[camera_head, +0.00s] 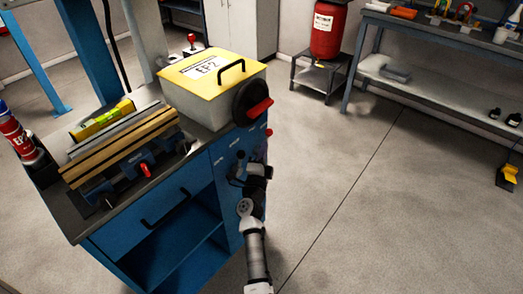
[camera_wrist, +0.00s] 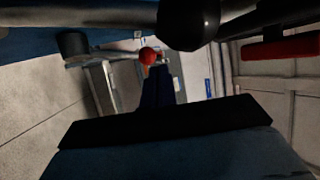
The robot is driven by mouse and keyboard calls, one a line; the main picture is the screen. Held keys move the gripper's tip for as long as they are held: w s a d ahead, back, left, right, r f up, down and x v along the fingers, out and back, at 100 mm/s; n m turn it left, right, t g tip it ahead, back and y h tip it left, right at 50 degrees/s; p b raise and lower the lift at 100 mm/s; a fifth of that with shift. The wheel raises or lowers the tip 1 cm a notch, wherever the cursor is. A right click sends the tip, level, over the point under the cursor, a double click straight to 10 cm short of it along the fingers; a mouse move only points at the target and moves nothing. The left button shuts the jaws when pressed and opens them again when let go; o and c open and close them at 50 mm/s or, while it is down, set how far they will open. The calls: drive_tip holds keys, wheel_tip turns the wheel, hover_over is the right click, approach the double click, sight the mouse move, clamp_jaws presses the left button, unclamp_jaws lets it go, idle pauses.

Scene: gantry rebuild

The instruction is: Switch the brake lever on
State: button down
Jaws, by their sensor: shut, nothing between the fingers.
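A lever with a red ball knob (camera_head: 192,38) stands behind the yellow-lidded box in the head view. A red handle (camera_head: 259,108) sits on a black round hub on the box's right side. I cannot tell which is the brake lever. My gripper (camera_head: 240,157) is low beside the bench's right side, below the red handle and apart from it. It is small and dark there. In the wrist view, my shut, empty fingers (camera_wrist: 156,72) point up the picture. A red ball (camera_wrist: 148,56) shows just past their tips; contact cannot be told. A red bar (camera_wrist: 282,47) shows at upper right.
A red tank (camera_head: 328,28) and a shelf table (camera_head: 430,85) stand behind.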

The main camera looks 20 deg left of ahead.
drive_tip(key=s+d, duration=0.1)
drive_tip(key=s, duration=0.8)
drive_tip(key=shift+s+f, duration=0.25)
drive_tip(key=shift+s, duration=0.15)
